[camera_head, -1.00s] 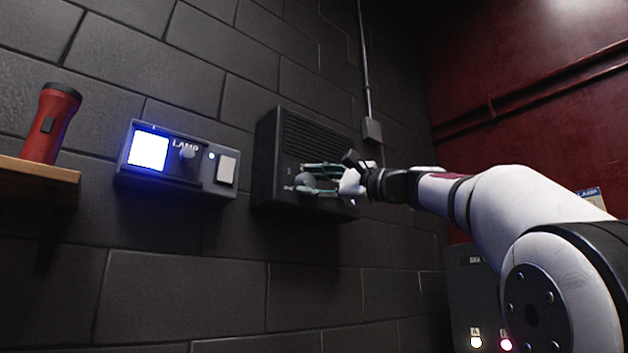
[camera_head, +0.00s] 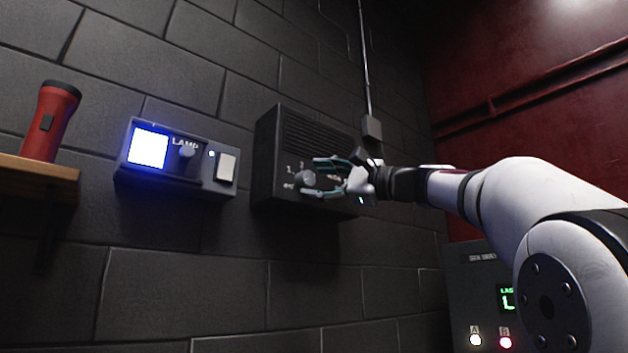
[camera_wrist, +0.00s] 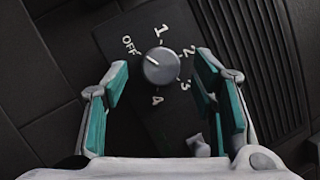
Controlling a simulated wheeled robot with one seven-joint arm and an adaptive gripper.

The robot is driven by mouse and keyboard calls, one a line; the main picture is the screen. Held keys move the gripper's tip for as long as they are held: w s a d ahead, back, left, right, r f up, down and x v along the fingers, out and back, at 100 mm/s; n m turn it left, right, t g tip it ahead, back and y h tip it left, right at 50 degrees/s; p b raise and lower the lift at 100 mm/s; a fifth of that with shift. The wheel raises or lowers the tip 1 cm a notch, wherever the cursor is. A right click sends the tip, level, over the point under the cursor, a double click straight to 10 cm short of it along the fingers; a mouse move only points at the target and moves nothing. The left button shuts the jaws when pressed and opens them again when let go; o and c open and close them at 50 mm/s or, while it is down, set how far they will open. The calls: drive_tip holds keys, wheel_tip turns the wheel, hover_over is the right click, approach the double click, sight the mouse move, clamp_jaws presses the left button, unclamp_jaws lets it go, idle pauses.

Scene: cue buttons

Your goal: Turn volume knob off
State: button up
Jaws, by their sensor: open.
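The volume knob (camera_wrist: 161,66) is a round grey dial on a dark plate, with OFF, 1, 2, 3 and 4 printed around it. A faint pale mark on the knob seems to face OFF at its upper left. In the head view the knob (camera_head: 306,179) is on the front of a black speaker box (camera_head: 268,150) on the wall. My gripper (camera_wrist: 163,72) is open, its teal-padded fingers on either side of the knob, with visible gaps. In the head view my gripper (camera_head: 314,177) stands just right of the knob, its fingertips near it.
A lamp panel (camera_head: 205,160) with a lit blue-white square hangs left of the speaker. A red flashlight (camera_head: 50,122) stands on a wooden shelf (camera_head: 40,178) at far left. A grey panel (camera_head: 465,290) with a green display and lit buttons is at lower right.

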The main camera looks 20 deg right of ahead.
drive_tip(key=v, duration=1)
drive_tip(key=shift+s+f, duration=0.15)
drive_tip(key=s+a+f+n+g+h, duration=0.2)
drive_tip(key=s+a+f, duration=0.15)
drive_tip(key=f, duration=0.55)
drive_tip(key=s+a+f+n+g+h, duration=0.15)
drive_tip(key=a+f, duration=0.25)
drive_tip(key=f, duration=0.5)
drive_tip(key=s+a+f+n+g+h, duration=0.1)
drive_tip(key=s+a+f+g+h, duration=0.25)
drive_tip(key=f, duration=0.55)
drive_tip(key=s+d+f+n+g+h, duration=0.1)
drive_tip(key=s+f+n+g+h, duration=0.1)
drive_tip(key=s+f+n, duration=0.3)
drive_tip(key=s+d+f+n+g+h, duration=0.1)
drive_tip(key=s+f+n+h, duration=0.3)
drive_tip(key=s+f, duration=0.9)
wheel_tip(320, 180, down, 7)
drive_tip(key=shift+d+f+n+g+h, duration=0.1)
drive_tip(key=shift+d+n+g+h, duration=0.35)
drive_tip(key=shift+d, duration=0.35)
drive_tip(key=shift+c, duration=0.4)
